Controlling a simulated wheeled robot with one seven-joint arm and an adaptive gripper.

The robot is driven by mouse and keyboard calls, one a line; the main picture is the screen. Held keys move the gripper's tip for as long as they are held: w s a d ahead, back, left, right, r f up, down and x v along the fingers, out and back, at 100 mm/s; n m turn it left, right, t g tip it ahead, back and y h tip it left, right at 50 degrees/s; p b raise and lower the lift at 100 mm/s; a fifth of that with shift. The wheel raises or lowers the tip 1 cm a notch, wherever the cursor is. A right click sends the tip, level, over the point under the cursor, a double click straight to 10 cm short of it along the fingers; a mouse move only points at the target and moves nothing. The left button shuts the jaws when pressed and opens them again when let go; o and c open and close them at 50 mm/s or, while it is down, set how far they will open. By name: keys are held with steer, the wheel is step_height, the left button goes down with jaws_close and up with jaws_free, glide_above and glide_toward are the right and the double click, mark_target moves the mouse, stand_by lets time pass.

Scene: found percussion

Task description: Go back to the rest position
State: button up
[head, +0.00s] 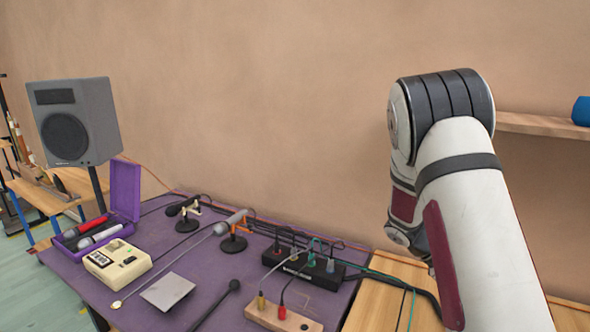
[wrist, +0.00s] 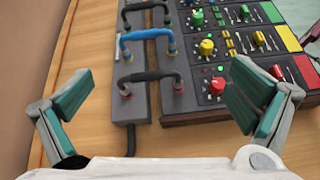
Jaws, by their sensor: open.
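My gripper (wrist: 160,100) shows in the wrist view with its two teal-padded fingers spread wide and nothing between them. Beyond the fingertips are a grey strip (wrist: 138,103) with black and blue looped handles and a mixer-like box (wrist: 210,60) with coloured knobs. The right finger overlaps the lower part of the box in the picture; I cannot tell whether it touches. In the head view my arm rises at the right, and the gripper is hidden or out of frame there.
A purple-topped table (head: 215,265) holds microphones, a black box with cables (head: 305,268), a cream device (head: 117,260) and a purple case (head: 125,190). A grey speaker (head: 75,120) stands at the left. A wall shelf (head: 540,125) is behind my arm.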

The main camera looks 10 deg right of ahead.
steer(key=s+a+r+m+t+y, duration=0.2)
steer(key=a+r, duration=0.4)
steer(key=a, duration=0.4)
steer(key=s+a+r+m+t+y, duration=0.3)
steer(key=s+a+r+t, duration=0.3)
steer(key=a, duration=0.4)
steer(key=s+a+r+m+t+y, duration=0.3)
steer(key=a+r, duration=0.3)
steer(key=a, duration=0.5)
steer(key=shift+s+t+y, duration=0.4)
steer(key=shift+s+t, duration=0.2)
steer(key=shift+s, duration=0.05)
